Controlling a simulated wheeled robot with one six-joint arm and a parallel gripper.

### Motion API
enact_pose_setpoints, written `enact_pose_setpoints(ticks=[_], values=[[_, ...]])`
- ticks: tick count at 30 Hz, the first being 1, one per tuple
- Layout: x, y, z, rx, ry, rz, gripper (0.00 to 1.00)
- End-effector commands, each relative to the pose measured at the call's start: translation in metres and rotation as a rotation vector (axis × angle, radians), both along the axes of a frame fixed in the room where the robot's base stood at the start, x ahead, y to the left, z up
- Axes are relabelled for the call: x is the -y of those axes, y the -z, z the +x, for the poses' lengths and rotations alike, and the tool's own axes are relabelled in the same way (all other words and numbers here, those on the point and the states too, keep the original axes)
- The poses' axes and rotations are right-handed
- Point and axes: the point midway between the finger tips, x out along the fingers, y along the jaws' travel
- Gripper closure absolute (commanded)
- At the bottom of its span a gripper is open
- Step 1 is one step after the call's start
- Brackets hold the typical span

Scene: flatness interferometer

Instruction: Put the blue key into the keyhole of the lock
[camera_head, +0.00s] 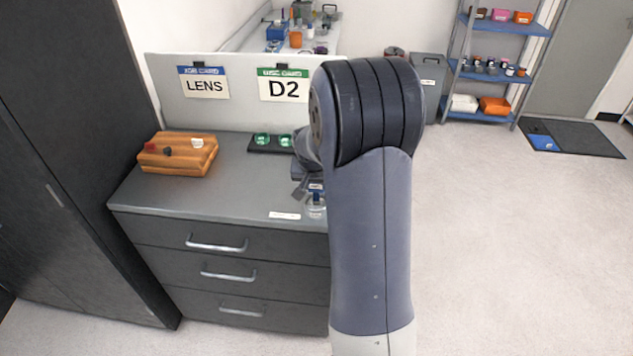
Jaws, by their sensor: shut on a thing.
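My gripper (306,187) is low over the front right part of the grey cabinet top, partly hidden behind my own arm. It is shut on a small blue thing (316,196) that points down from it. This is too small to make out as a key. A clear, glassy piece (315,208) shows right below it at the cabinet's front edge; I cannot tell whether they touch. I cannot make out a lock or a keyhole.
The grey cabinet top (240,185) carries an orange-brown wooden block (178,160) with small dark and red bits, and a black tray (262,149) with green glassy discs. A panel with LENS (205,86) and D2 (284,89) signs stands behind. The cabinet top's front middle is mostly clear.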

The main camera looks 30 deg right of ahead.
Motion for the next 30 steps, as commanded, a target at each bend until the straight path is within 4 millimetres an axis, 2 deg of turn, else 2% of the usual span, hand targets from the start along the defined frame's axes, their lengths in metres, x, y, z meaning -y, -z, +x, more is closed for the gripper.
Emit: enact_pose_setpoints(ticks=[3, 18, 30], values=[[0.000, 0.006, 0.000, 0.001, 0.000, -0.001, 0.83], [0.000, 0.007, 0.000, 0.001, 0.000, -0.001, 0.83], [0.000, 0.015, 0.000, 0.001, 0.000, -0.001, 0.83]])
